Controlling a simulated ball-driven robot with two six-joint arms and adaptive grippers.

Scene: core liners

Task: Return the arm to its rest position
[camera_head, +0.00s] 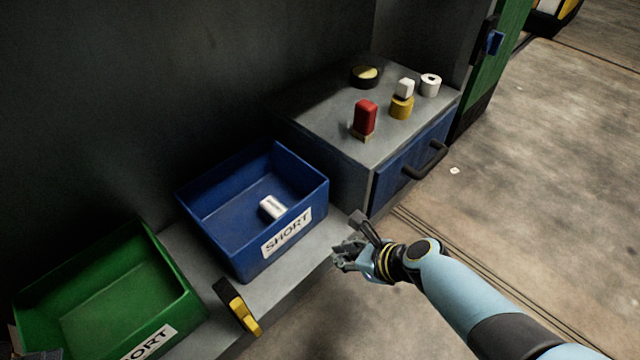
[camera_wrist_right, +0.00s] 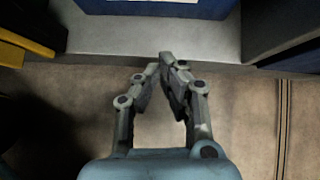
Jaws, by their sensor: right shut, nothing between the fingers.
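My right arm (camera_head: 465,300) comes in from the lower right of the head view. Its gripper (camera_head: 343,252) is in front of the grey shelf edge, to the right of the blue bin (camera_head: 228,245), and touches nothing that I can see. In the right wrist view the gripper (camera_wrist_right: 172,62) has its fingertips together, with nothing between them. The floor and the shelf's front edge lie beyond it. My left gripper is not clearly seen; only a dark bit shows at the lower left corner of the head view.
The blue bin, labelled SHORT, holds a silver cylinder (camera_head: 272,207). A green bin (camera_head: 168,300) stands at the left, with a yellow and black tool (camera_head: 238,308) on the shelf near it. A blue-fronted cabinet (camera_head: 405,172) carries a red block (camera_head: 365,117) and several small items. Floor at right is open.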

